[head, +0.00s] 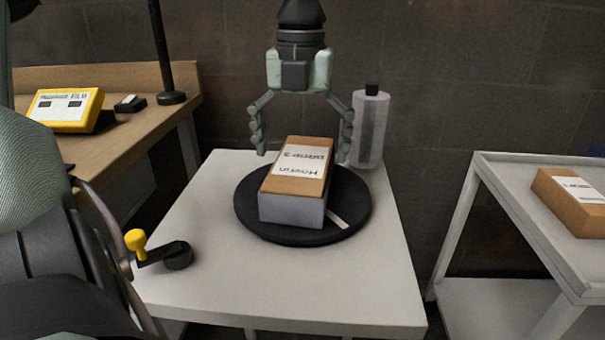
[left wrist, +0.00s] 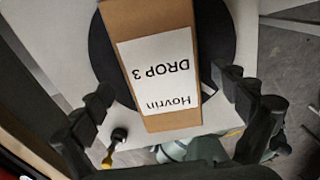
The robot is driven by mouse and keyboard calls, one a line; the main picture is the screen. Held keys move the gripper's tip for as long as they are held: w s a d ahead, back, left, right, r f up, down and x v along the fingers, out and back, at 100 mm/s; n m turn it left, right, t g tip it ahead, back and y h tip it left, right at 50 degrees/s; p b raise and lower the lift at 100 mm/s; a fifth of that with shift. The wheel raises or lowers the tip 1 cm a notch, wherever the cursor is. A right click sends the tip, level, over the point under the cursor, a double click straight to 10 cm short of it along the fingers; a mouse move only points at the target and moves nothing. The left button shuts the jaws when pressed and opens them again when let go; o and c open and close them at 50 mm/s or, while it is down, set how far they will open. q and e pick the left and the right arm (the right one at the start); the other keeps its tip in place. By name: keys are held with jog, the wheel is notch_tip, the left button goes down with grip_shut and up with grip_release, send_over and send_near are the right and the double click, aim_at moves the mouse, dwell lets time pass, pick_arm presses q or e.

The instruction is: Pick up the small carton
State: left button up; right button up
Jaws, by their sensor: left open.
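The small carton (head: 298,168) is a brown box with a white label reading "Hovrin DROP 3" and a greyish front side. It sits on a round black turntable (head: 256,222) on a white table. My left gripper (head: 302,153) is open at the carton's far end, with its fingers spread to either side and a visible gap. In the left wrist view the carton (left wrist: 152,22) lies between and beyond the open fingers (left wrist: 168,105). I cannot tell whether the fingertips are below the carton's top. My right gripper is not in view.
A crank with a yellow knob (head: 136,240) is at the white table's left edge. A bottle with a black cap (head: 370,130) stands behind the turntable at right. Another brown carton (head: 560,200) lies on a white cart at right. A yellow film box (head: 66,108) is on the wooden bench.

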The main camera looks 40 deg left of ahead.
aim_at(302, 160)
pick_arm(q)
notch_tip(302, 160, down, 4)
jog(key=shift+d+f, duration=0.1)
jog(key=shift+d, duration=0.05)
jog(key=c, duration=1.8)
jog(key=shift+r, duration=0.2)
jog(key=shift+c, duration=0.2)
